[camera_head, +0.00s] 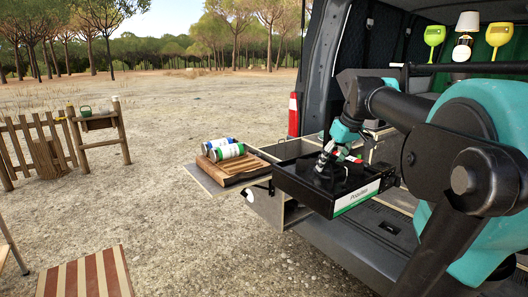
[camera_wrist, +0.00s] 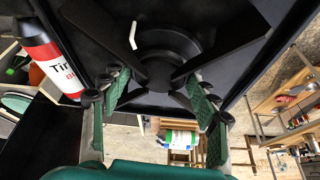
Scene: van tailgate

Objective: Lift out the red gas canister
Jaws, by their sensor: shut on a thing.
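The red gas canister, with a white band and lettering, shows in the wrist view (camera_wrist: 47,52) at the upper left, outside my fingers. A small red patch beside my gripper in the head view may be part of it. My gripper (camera_head: 326,163) is down over the black camping stove (camera_head: 300,186). In the wrist view its green-padded fingers (camera_wrist: 161,102) stand well apart, on either side of the black cross-shaped pan support (camera_wrist: 160,73). The gripper is shut on this support, not on the canister. The exact contact is partly hidden.
The stove sits by an open drawer (camera_head: 268,205) at the van's rear. Open ground lies left.

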